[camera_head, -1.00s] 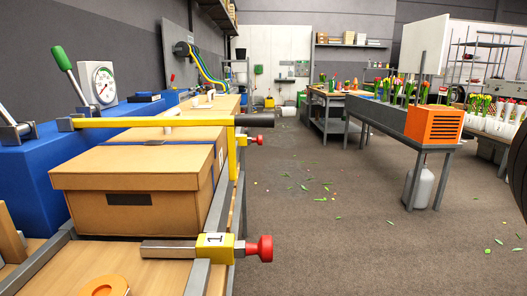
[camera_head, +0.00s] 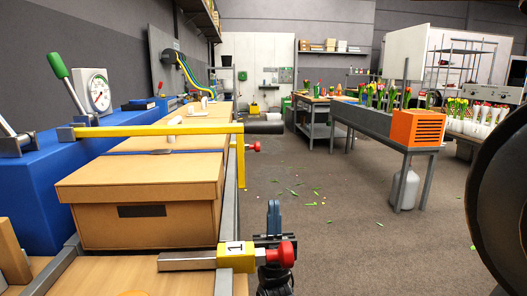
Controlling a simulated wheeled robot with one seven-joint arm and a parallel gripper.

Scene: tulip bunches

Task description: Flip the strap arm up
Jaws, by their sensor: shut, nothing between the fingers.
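The strap arm (camera_head: 160,130) is a yellow bar lying level above the cardboard box (camera_head: 140,195). It runs from a pivot on the blue machine (camera_head: 35,195) to a black handle grip (camera_head: 265,128) at its right end, over the bench's edge.
A yellow stop block marked 1 (camera_head: 235,254) sits at the bench's near right edge. A green-handled lever (camera_head: 57,65) and a dial gauge (camera_head: 94,91) are on the machine. The floor between is clear except for scattered leaves.

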